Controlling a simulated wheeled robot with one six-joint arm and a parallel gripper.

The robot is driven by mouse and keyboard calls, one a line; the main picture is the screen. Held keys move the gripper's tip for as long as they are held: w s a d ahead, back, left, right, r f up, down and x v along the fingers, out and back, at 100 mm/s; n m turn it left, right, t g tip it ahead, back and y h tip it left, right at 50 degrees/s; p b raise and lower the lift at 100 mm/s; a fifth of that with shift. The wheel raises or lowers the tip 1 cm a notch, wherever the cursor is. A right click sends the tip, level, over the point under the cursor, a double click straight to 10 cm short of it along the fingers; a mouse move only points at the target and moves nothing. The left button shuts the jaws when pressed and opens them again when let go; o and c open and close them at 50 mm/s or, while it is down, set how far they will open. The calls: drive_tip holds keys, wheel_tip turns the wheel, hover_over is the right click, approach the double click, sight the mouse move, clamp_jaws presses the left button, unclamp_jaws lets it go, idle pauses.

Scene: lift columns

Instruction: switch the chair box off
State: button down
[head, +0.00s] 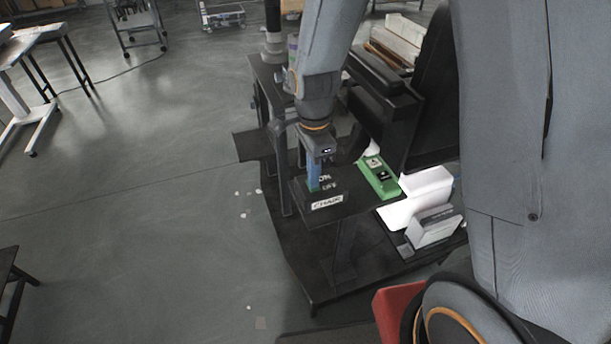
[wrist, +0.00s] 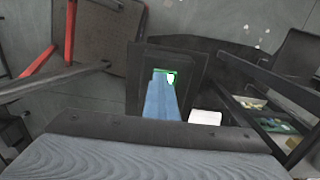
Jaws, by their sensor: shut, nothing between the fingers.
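The chair box (head: 327,203) is a dark box with a white CHAIR label on its front and ON and OFF lettering on its sloped top. It stands on a small black stand. My gripper (head: 314,186) is shut and empty, with its blue fingers pointing down at the left part of the box top. In the wrist view my blue fingers (wrist: 166,98) reach over the dark box (wrist: 194,72). A green patch with a white mark (wrist: 170,77) shows at their tips. The fingers hide part of the switch, so its position and any contact cannot be told.
A green box (head: 379,178) with a dark and white top lies right of the chair box. White and grey boxes (head: 428,186) stand further right. A black chair-like structure (head: 385,100) rises behind. Open grey floor (head: 150,220) lies to the left.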

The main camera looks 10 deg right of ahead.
drive_tip(key=shift+s+f+p, duration=0.3)
drive_tip(key=shift+s+f, duration=0.1)
drive_tip(key=shift+s, duration=0.15)
drive_tip(key=shift+s+d+f, duration=0.15)
drive_tip(key=shift+s+f, duration=0.05)
drive_tip(key=shift+f, duration=0.05)
drive_tip(key=shift+s+f, duration=0.1)
idle(0.8)
drive_tip(key=shift+w+a+r, duration=0.2)
drive_tip(key=shift+w+r, duration=0.05)
drive_tip(key=shift+w, duration=0.4)
drive_tip(key=shift+w+r+p, duration=0.15)
drive_tip(key=shift+p, duration=0.2)
drive_tip(key=shift+w+r+p, duration=0.25)
drive_tip(key=shift+r+p, duration=0.2)
drive_tip(key=shift+p, duration=0.15)
wheel_tip(320, 180, up, 14)
drive_tip(key=shift+s, duration=0.25)
